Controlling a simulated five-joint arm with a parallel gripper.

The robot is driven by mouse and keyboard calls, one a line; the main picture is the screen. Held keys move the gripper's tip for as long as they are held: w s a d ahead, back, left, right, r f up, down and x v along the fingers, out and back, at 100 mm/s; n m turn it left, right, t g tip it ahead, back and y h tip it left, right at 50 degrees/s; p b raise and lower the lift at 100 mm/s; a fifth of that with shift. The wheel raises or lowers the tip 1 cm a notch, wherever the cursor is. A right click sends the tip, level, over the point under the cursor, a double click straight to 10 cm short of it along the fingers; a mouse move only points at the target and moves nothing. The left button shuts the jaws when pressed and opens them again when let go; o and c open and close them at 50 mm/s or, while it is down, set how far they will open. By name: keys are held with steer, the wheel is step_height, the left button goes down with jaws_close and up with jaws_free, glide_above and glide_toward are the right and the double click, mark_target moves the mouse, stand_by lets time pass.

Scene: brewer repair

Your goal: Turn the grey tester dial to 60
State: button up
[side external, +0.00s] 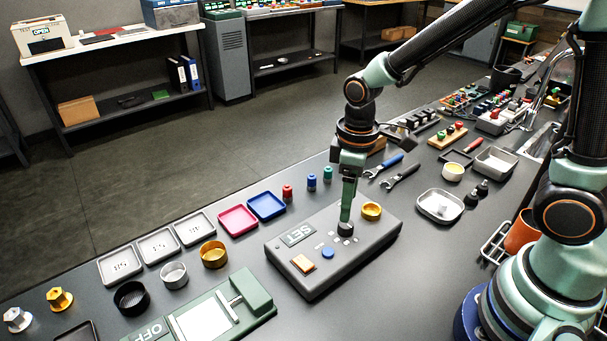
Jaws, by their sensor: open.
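The grey tester box (332,270) lies on the bench in the middle of the side external view. Its top carries a SET label (298,235), an orange square button (303,264), a blue round button (328,253) and a gold ring (371,211). My gripper (346,226) points straight down onto the tester top, between the blue button and the gold ring. It is open, with its tips at a small dark round part there, which I take to be the dial. The fingers mostly hide this part, and its scale and pointer cannot be read.
A green unit (254,293) marked OFF stands left of the tester. Pink (238,219) and blue (266,206) trays and small red, blue and teal pieces lie behind it. Wrenches (400,176) and a light tray (440,206) lie to the right. The bench's front left is crowded.

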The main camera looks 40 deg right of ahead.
mark_target(346, 228)
steer(key=shift+w+d+f, duration=0.1)
steer(key=shift+f, duration=3.05)
jaws_close()
